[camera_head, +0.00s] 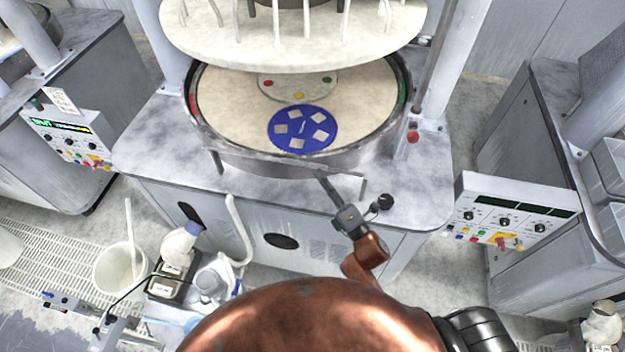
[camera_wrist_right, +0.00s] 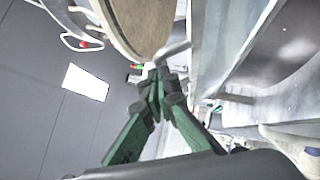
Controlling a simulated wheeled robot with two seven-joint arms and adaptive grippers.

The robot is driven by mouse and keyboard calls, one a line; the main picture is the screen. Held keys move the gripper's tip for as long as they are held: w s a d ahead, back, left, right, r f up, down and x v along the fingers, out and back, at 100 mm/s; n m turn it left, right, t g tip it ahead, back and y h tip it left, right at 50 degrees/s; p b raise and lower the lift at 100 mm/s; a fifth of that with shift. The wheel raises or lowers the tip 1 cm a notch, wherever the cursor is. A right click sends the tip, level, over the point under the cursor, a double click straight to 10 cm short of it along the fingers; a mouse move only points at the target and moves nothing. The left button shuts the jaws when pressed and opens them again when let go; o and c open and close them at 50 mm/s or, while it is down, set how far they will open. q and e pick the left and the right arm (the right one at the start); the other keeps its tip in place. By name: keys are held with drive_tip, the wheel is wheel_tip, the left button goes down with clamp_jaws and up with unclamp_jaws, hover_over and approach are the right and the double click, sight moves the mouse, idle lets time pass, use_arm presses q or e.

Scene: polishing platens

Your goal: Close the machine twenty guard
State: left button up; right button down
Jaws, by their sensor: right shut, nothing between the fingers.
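The polishing machine in the middle has a round basin with a tan platen (camera_head: 235,110). A curved grey metal guard band (camera_head: 262,163) runs along the basin's front rim. A thin bar sticks out at its right end, near my right gripper (camera_head: 325,184). My right gripper is shut and empty, at the front of the basin just below the band. I cannot tell whether it touches the band. In the right wrist view the green fingers (camera_wrist_right: 159,84) meet near a light metal edge, under a tan disc (camera_wrist_right: 140,22). My left gripper is not in view.
A blue carrier (camera_head: 302,128) lies on the platen, under a raised upper plate (camera_head: 290,35). Control boxes stand at left (camera_head: 70,138) and right (camera_head: 510,212).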

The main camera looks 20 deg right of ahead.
drive_tip(key=w+d+r, duration=0.2)
drive_tip(key=w, duration=0.1)
drive_tip(key=w+r, duration=0.1)
drive_tip(key=w, duration=0.1)
drive_tip(key=shift+w+d+r+p, duration=0.2)
drive_tip(key=shift+d+r+p, duration=0.15)
drive_tip(key=shift+d, duration=0.05)
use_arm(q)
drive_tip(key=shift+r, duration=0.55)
use_arm(e)
drive_tip(key=shift+w+d+r, duration=0.2)
drive_tip(key=shift+w+d, duration=0.1)
drive_tip(key=shift+w, duration=0.3)
drive_tip(key=shift+w+d+r, duration=0.15)
drive_tip(key=shift+w+d, duration=0.1)
drive_tip(key=shift+w, duration=0.3)
